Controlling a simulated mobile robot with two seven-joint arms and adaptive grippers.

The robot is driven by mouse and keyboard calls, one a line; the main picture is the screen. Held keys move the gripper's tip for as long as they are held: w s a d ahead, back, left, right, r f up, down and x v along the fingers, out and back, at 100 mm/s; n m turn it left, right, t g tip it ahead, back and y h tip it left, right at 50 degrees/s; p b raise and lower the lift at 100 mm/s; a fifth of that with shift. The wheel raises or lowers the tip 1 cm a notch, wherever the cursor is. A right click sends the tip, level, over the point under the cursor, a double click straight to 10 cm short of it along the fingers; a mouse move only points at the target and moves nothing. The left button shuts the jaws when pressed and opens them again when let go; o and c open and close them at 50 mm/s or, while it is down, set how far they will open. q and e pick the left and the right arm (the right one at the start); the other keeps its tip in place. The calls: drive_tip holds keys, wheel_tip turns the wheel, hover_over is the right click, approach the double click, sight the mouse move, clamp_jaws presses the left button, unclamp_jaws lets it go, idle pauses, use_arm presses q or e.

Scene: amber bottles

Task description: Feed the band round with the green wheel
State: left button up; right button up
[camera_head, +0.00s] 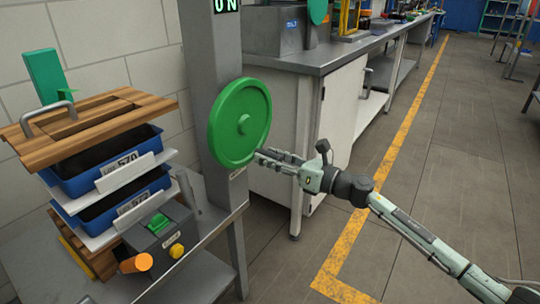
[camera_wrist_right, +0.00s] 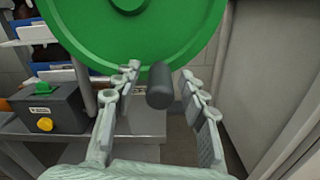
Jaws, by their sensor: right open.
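The green wheel (camera_head: 238,123) is mounted upright on the grey column (camera_head: 211,70). It also fills the top of the right wrist view (camera_wrist_right: 190,35). A dark, rounded handle (camera_wrist_right: 160,88) stands out from the lower part of the wheel. My right gripper (camera_head: 268,157) is at the wheel's lower right edge. In the wrist view, its open fingers (camera_wrist_right: 160,74) lie on either side of the handle, with a gap showing on each side. In the head view, the fingers hide the handle. I cannot make out a band. My left gripper is not in view.
Blue bins (camera_head: 100,168) under a wooden board (camera_head: 98,130) stand left of the column. A workbench (camera_head: 335,57) runs behind the wheel. The floor (camera_head: 455,190) at right is clear.

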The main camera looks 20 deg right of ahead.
drive_tip(key=shift+w, duration=0.1)
clamp_jaws()
idle(0.3)
